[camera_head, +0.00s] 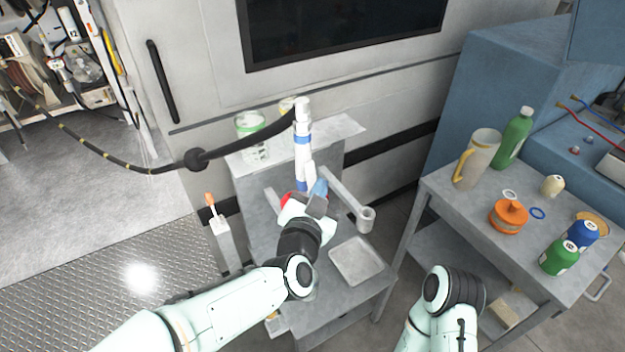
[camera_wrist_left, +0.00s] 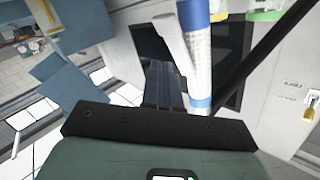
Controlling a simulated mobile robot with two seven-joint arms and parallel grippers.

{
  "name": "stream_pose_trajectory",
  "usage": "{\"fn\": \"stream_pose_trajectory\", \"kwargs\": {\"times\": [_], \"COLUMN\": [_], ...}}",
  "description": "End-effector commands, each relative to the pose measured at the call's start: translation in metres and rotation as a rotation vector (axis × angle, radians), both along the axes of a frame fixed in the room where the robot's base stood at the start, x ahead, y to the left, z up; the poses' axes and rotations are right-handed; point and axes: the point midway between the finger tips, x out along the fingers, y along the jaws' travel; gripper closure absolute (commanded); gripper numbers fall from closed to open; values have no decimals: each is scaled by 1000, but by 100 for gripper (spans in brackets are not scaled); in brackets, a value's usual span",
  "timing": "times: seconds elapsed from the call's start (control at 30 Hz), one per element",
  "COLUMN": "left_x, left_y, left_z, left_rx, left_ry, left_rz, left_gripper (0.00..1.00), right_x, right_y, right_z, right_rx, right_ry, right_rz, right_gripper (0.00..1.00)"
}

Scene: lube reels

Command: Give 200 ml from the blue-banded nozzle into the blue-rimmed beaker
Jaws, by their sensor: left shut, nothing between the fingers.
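The blue-banded nozzle (camera_head: 302,150) stands upright, white with blue bands, above the grey stand, with a black hose at its top. It also shows in the left wrist view (camera_wrist_left: 200,65), with its white lever (camera_wrist_left: 171,33) to the left. My left gripper (camera_head: 318,188) is at the nozzle's lower part in the head view. In the left wrist view its fingers (camera_wrist_left: 163,72) are shut and empty, close to the nozzle and lever; I cannot tell whether they touch. I cannot make out a blue-rimmed beaker; my arm covers part of the stand. My right gripper is out of view.
A green-rimmed beaker (camera_head: 251,140) stands on the back shelf (camera_head: 338,130). A black hose (camera_head: 120,157) crosses the left side. A square tray (camera_head: 356,261) and a grey holder arm (camera_head: 345,198) are right of the nozzle. The right-hand table (camera_head: 470,217) holds a jug, bottles and an orange container.

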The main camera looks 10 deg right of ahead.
Motion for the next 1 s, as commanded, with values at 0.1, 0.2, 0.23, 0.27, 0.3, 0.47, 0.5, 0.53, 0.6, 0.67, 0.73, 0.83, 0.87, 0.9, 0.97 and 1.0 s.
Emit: {"fn": "stream_pose_trajectory", "kwargs": {"times": [0.1, 0.2, 0.23, 0.27, 0.3, 0.47, 0.5, 0.53, 0.6, 0.67, 0.73, 0.83, 0.87, 0.9, 0.97, 1.0], "left_x": [3, 6, 7, 7, 8, 8, 7, 7, 8, 8, 8, 9, 10, 10, 11, 11], "left_y": [1, 2, 3, 3, 3, 3, 3, 3, 3, 3, 3, 3, 4, 4, 4, 4], "left_z": [-1, -2, -3, -3, -3, -3, -3, -3, -3, -3, -3, -4, -4, -4, -4, -4], "left_rx": [0, -1, -1, -1, -1, -1, -1, 0, 0, 0, 0, 0, 0, 0, 0, 0], "left_ry": [0, 1, 1, 0, 0, 0, 0, 0, 0, 0, 0, 0, 0, 0, 0, 0], "left_rz": [1, 1, 1, 1, 0, 0, 0, 0, 0, 0, 0, 0, 0, 0, 0, 0], "left_gripper": [100, 100, 100, 100, 100, 100, 100, 100, 100, 100, 100, 100, 100, 100, 100, 100], "right_x": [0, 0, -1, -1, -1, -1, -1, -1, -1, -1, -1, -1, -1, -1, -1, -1], "right_y": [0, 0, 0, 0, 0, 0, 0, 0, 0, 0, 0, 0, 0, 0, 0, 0], "right_z": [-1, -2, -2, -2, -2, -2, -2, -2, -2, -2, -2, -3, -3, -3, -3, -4], "right_rx": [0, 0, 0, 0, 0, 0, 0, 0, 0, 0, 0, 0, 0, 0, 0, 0], "right_ry": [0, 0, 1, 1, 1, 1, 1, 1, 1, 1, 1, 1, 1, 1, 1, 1], "right_rz": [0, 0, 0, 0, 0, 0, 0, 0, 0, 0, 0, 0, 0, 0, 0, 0], "right_gripper": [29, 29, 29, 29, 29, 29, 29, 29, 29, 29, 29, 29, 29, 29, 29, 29]}}
